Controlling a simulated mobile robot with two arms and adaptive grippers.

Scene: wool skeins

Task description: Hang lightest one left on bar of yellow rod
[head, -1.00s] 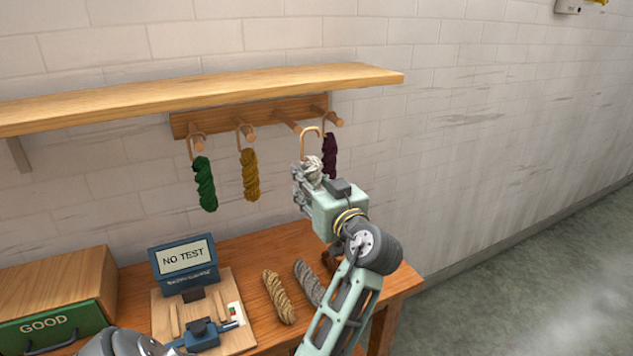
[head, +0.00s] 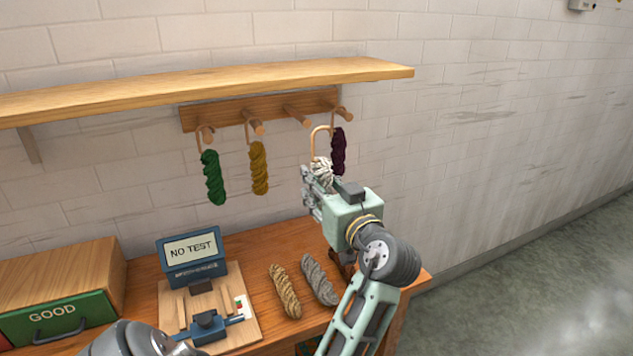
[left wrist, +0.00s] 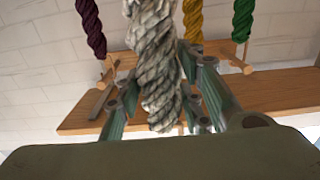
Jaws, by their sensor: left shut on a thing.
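My left gripper (head: 312,186) is shut on a white-cream skein (head: 322,172), which has a tan hook (head: 314,140) rising above it. The skein also shows large in the left wrist view (left wrist: 155,60), between the fingers. It is raised in front of the pegs, below and right of the bare third peg (head: 297,114). The hook appears apart from that peg, though depth is hard to judge. A yellow skein (head: 259,168) hangs from the second peg (head: 254,125). A green skein (head: 213,178) hangs on the first, a dark purple one (head: 338,152) on the fourth. My right gripper is not in view.
A wooden shelf (head: 200,87) juts out above the peg rail. On the bench (head: 255,243) lie a tan skein (head: 285,290) and a grey skein (head: 319,279). A tester reading NO TEST (head: 190,249) and a box with a green GOOD drawer (head: 55,320) stand left.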

